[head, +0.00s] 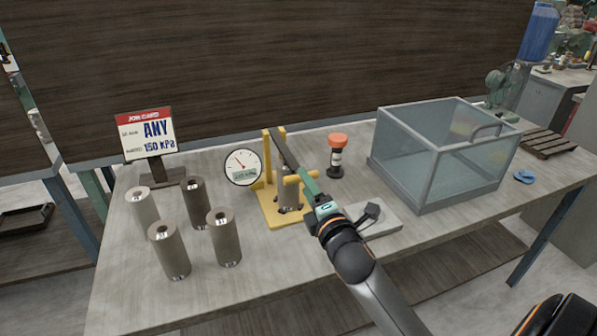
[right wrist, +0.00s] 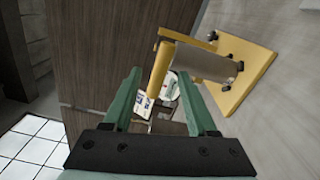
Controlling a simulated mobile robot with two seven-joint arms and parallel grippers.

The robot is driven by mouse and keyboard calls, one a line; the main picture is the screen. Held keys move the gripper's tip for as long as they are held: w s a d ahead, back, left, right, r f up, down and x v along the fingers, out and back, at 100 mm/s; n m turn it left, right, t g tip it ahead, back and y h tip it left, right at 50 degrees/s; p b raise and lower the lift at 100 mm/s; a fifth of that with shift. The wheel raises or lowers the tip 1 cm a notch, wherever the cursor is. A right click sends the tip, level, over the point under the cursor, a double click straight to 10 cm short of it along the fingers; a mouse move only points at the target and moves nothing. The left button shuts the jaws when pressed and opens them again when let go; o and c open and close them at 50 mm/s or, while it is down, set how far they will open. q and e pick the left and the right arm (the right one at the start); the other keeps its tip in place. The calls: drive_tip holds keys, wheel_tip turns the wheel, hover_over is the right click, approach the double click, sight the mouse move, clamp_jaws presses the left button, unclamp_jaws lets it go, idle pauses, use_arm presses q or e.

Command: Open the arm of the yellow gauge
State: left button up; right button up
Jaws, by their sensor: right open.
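The yellow gauge (head: 268,210) stands mid-table on a flat yellow base, with upright posts and a white round dial (head: 243,167) on its left. A grey cylinder (right wrist: 203,62) sits in its frame. In the right wrist view the gauge's yellow arm (right wrist: 160,72) runs past the cylinder, close to my fingertips; I cannot tell whether they touch. My right gripper (right wrist: 158,74) is open, its two green fingers apart. In the head view it (head: 307,178) is at the gauge's front right and hides part of it. My left gripper is not in view.
Several grey cylinders (head: 168,250) stand at the left, before a job card (head: 147,135) reading "ANY 150 KPa". A grey plate with a dark knob (head: 372,216) and a clear tank (head: 435,155) are at right.

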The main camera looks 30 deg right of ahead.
approach(286, 155)
drive_tip(key=shift+w+d+f, duration=0.15)
drive_tip(key=shift+w+d, duration=0.2)
drive_tip(key=shift+w, duration=0.25)
drive_tip(key=shift+w+d+f, duration=0.15)
drive_tip(key=shift+w+d, duration=0.2)
drive_tip(key=shift+w, duration=0.25)
clamp_jaws()
idle(0.6)
